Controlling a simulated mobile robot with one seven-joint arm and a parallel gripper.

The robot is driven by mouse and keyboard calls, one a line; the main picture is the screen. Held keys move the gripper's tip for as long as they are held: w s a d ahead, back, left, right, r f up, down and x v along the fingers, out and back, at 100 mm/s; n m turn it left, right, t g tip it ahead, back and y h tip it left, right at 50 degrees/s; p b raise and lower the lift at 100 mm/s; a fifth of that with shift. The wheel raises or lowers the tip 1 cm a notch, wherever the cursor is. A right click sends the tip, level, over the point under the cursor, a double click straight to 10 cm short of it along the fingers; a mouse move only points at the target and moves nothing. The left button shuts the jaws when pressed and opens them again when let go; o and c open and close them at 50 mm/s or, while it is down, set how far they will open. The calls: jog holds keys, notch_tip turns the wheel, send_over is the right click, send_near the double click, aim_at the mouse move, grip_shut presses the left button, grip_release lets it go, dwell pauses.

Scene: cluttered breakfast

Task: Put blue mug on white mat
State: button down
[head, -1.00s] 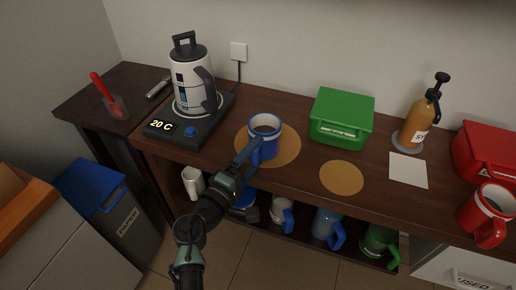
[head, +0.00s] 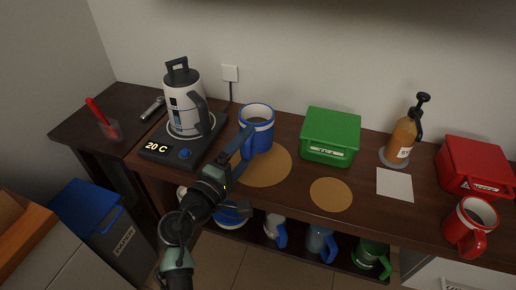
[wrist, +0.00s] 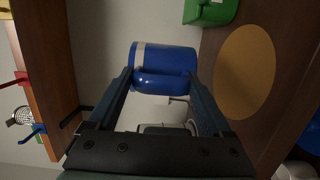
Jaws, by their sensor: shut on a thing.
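The blue mug (head: 258,128), blue with a white band, is held upright above the large round cork mat (head: 275,176). My gripper (head: 247,145) is shut on its handle side; in the wrist view the blue mug (wrist: 165,58) sits at the ends of my fingers (wrist: 163,92). The white mat (head: 394,185), a pale square, lies bare on the counter to the right, in front of the amber pump bottle. The exact finger contact is partly hidden.
A green box (head: 331,136) and a smaller cork mat (head: 331,194) lie between mug and white mat. The amber pump bottle (head: 403,140), red box (head: 470,165) and red mug (head: 468,228) stand right. A kettle (head: 184,100) stands left. Several mugs fill the lower shelf.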

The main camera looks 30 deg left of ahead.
jog(key=s+d+f+m+g+h+b, duration=0.1)
jog(key=s+d+f+m+h+b, duration=0.2)
jog(key=d, duration=1)
jog(key=d+f+m+h+b, duration=0.2)
jog(key=d+f+h+b, duration=0.15)
jog(key=d, duration=0.85)
jog(key=shift+h, duration=0.25)
jog(key=x, duration=0.6)
jog(key=b+x, duration=0.1)
jog(key=x, duration=1.1)
jog(key=shift+s+d, duration=0.15)
jog(key=shift+d, duration=0.2)
jog(key=shift+f+b, duration=1.25)
jog(key=shift+f, duration=0.55)
jog(key=shift+f, duration=0.15)
jog(key=shift+c, duration=0.3)
grip_release()
jog(key=shift+f, duration=0.1)
